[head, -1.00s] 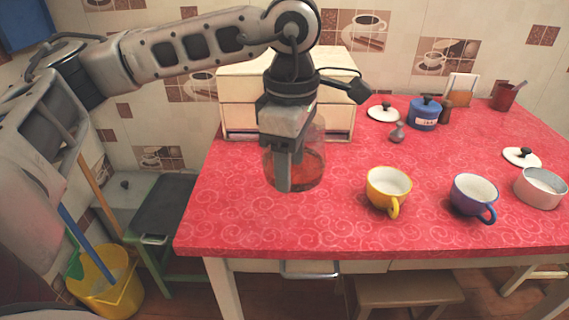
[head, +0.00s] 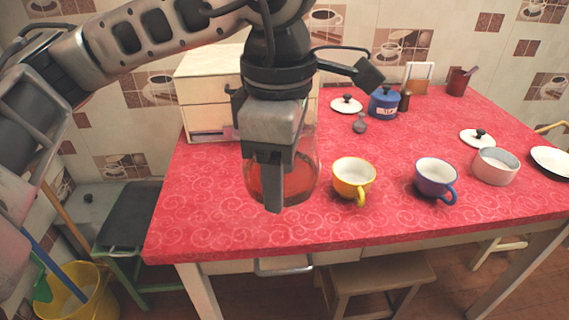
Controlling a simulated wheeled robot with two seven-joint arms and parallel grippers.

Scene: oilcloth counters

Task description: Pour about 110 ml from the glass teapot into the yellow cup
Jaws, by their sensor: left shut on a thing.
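The glass teapot (head: 304,183) holds a reddish-brown liquid and looks upright. My left gripper (head: 271,190) is shut on it from the near side and hides part of the glass. Whether the teapot's base touches the cloth or hangs just above it, I cannot tell. The yellow cup (head: 346,182) stands upright on the table just right of the teapot, with a small gap in the picture. Its white inside shows no liquid, and its handle points toward me. The teapot's spout is not clearly visible. My right gripper is not in view.
The red-patterned table (head: 210,215) is clear at the front left. A blue cup (head: 433,183) and a white pot (head: 495,172) stand right of the yellow cup. A cream drawer box (head: 205,95) stands behind the teapot. A blue pot (head: 383,107) and a lid (head: 346,104) are at the back.

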